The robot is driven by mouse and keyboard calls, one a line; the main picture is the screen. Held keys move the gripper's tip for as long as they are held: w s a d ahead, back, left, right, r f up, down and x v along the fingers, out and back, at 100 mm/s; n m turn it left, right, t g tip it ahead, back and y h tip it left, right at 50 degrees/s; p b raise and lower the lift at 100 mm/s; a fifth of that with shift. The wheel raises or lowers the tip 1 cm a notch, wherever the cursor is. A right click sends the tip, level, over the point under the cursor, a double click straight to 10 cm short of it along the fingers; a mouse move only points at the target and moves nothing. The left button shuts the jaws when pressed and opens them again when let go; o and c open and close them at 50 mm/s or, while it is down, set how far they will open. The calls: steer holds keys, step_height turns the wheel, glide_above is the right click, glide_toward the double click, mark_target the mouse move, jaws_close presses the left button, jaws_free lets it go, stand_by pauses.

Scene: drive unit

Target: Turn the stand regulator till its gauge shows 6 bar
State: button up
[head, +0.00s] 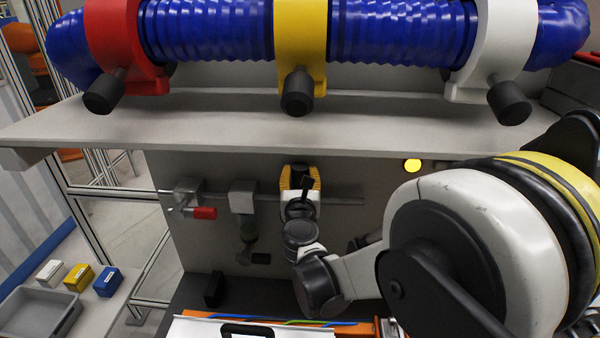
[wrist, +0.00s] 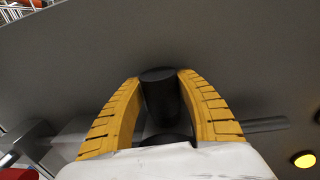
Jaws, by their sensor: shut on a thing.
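The stand regulator's black knob (wrist: 159,100) stands between my yellow fingers in the wrist view, one finger on each side. My gripper (wrist: 160,80) is shut on it. In the head view my gripper (head: 299,173) is up against the grey back panel under the shelf, in line with the pipe. My gripper and wrist hide most of the regulator there. I cannot see the gauge face or its needle in either view, so its reading cannot be told.
Left of my gripper are a grey unit (head: 243,198) on the pipe and a red-handled valve (head: 203,213). A shelf (head: 300,122) with a clamped blue hose (head: 220,30) overhangs. A yellow lamp (head: 412,165) is lit. Small boxes (head: 78,277) and a grey tray (head: 38,312) stand lower left.

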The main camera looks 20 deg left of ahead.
steer(key=shift+m+h+b, duration=0.3)
steer(key=shift+h, duration=0.2)
steer(key=m+h+b, duration=0.1)
steer(key=h, duration=0.1)
steer(key=m+h, duration=0.1)
steer(key=h, duration=0.1)
steer(key=shift+a+f+m+t+b, duration=0.1)
steer(key=shift+a+m+t+b, duration=0.05)
steer(key=shift+m+t+b, duration=0.2)
steer(key=shift+m+h+b, duration=0.8)
steer(key=shift+m+h, duration=0.95)
steer(key=shift+h, duration=1.05)
steer(key=o, duration=1.2)
